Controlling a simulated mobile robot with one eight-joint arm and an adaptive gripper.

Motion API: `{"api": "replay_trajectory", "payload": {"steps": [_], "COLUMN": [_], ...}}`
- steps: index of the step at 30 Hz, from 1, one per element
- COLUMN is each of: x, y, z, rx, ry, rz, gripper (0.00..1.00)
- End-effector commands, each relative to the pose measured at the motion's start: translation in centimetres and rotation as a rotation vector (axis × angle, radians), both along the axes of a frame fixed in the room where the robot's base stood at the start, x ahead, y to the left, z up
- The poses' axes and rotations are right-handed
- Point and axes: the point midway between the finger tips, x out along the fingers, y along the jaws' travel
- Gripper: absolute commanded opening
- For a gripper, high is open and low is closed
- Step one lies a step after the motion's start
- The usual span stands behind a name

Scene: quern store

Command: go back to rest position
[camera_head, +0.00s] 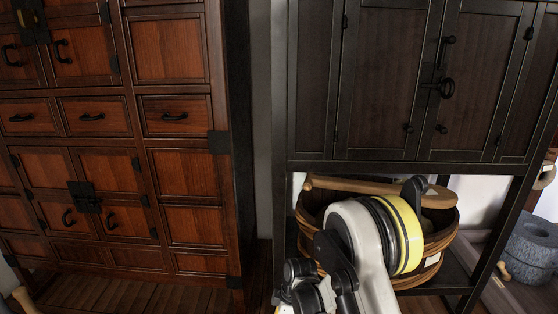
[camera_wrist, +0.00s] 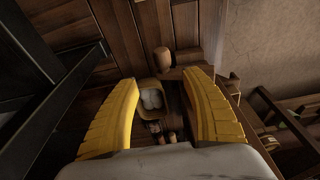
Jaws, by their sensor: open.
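My gripper (camera_wrist: 160,100) shows in the wrist view as two yellow ridged fingers, spread wide apart and curving inward at the tips. Nothing is held between them. Beyond the gap lie a small yellowish container with whitish round contents (camera_wrist: 151,98) and a rounded brown wooden thing (camera_wrist: 162,59), both apart from the fingers. In the head view my pale arm with a yellow band covers the lower middle, and my gripper cannot be seen there.
A reddish wooden cabinet (camera_head: 92,115) stands at left. A dark cabinet (camera_head: 385,80) stands at right, with a round wooden tub (camera_head: 446,236) on its open lower shelf, partly behind my arm. A grey stone quern (camera_head: 532,250) is at far right.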

Motion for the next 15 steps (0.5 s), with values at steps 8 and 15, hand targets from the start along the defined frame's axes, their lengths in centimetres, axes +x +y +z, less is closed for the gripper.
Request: {"api": "replay_trajectory", "payload": {"steps": [8,15], "x": [0.2,-2.8], "y": [-3.5,-8.3], "z": [11.1,21.9], "rx": [0.001,0.030], "ry": [-0.053,-0.122], "rz": [-0.275,-0.612], "gripper": [0.56,0.56]}}
